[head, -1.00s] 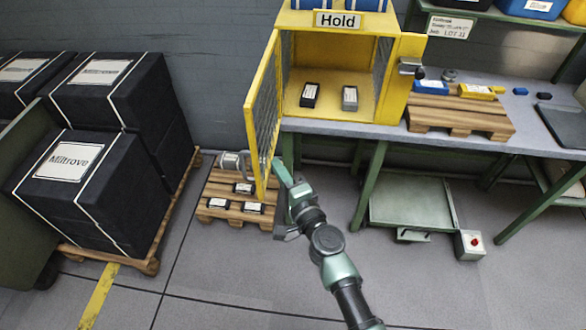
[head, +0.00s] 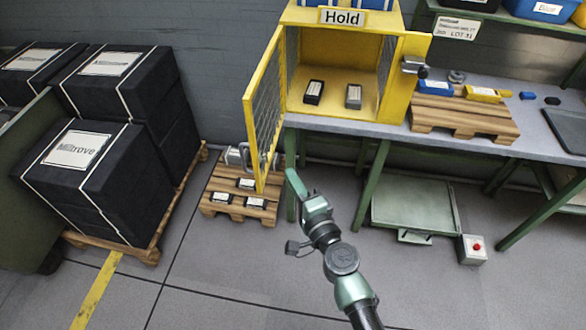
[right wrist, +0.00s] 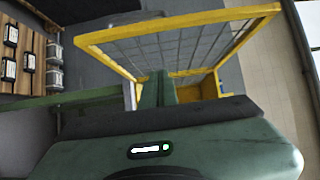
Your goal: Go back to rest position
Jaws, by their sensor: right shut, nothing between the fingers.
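My right gripper (head: 294,184) is shut and empty, in front of the bench and just right of the open mesh door (head: 263,112) of the yellow Hold cabinet (head: 408,78). In the right wrist view the shut fingers (right wrist: 158,88) point toward the yellow-framed door (right wrist: 180,47). A gap between the gripper and the door shows in the head view. Inside the cabinet lie a black block (head: 313,92) and a grey block (head: 353,96), both with white labels. My left gripper is in neither current view.
A small pallet (head: 232,207) with several labelled blocks stands on the floor below the door. Black wrapped boxes (head: 85,185) stand on a pallet at left. The bench (head: 540,135) holds another pallet (head: 465,120). Floor in front is clear.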

